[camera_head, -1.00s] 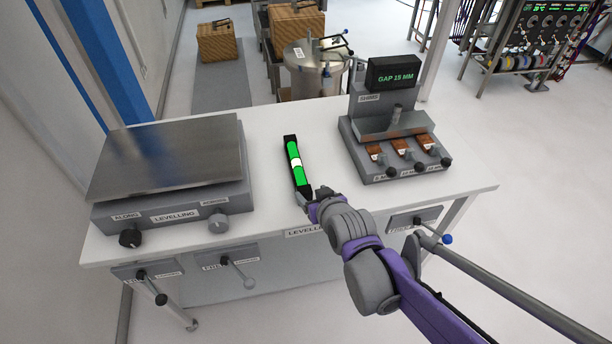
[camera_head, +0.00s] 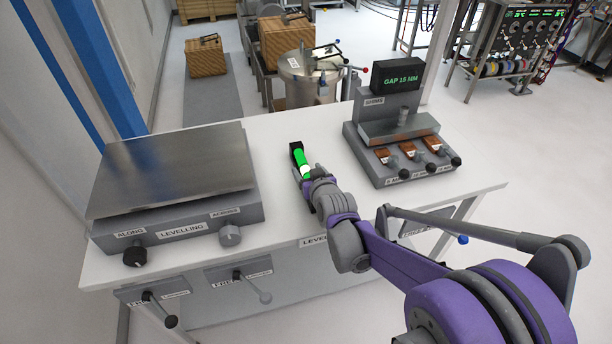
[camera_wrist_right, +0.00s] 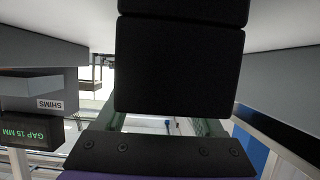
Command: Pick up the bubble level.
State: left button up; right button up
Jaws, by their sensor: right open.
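The bubble level (camera_head: 298,151) is a slim black bar with a bright green face and a white middle band. It lies on the white bench top, pointing away from me. My right gripper (camera_head: 305,177) is open at the near part of the level, and my wrist hides that part. I cannot tell whether the fingers touch it or stand around it. My left gripper is not in view.
A levelling plate (camera_head: 175,170) on a grey base with knobs stands on the left of the bench (camera_head: 270,215). The shims stand (camera_head: 400,150) with its gap display (camera_head: 396,78) stands on the right. Bench top is clear on both sides of the level.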

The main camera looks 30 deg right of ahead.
jog(key=shift+x, duration=1)
jog(key=shift+c, duration=0.2)
grip_shut()
dwell(0.5)
